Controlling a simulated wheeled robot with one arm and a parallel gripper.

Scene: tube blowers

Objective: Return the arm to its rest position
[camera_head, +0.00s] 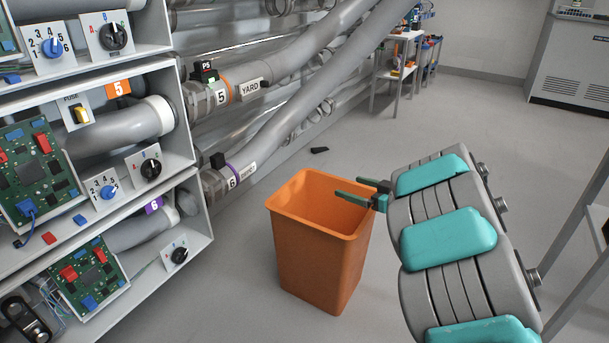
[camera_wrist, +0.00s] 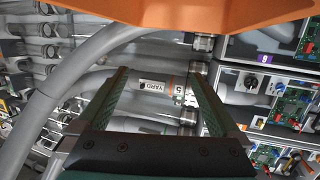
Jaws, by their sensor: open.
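My gripper (camera_head: 349,193) is at the end of my grey and teal arm, which reaches in from the lower right in the head view. Its two dark green fingers are apart, with nothing between them, and point left above the rim of an orange bin (camera_head: 318,259). In the wrist view the open fingers (camera_wrist: 160,85) stretch away from me. The orange bin's edge (camera_wrist: 215,12) fills the top of that view. Between the fingers, in the background, is the pipe label reading YARD (camera_wrist: 153,86).
Shelves with tube units, knobs and green circuit boards (camera_head: 30,170) stand at the left. Grey tubes (camera_head: 290,95) run behind the bin. A small dark object (camera_head: 320,150) lies on the floor. A workbench (camera_head: 397,60) and a grey cabinet (camera_head: 575,65) stand at the back.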

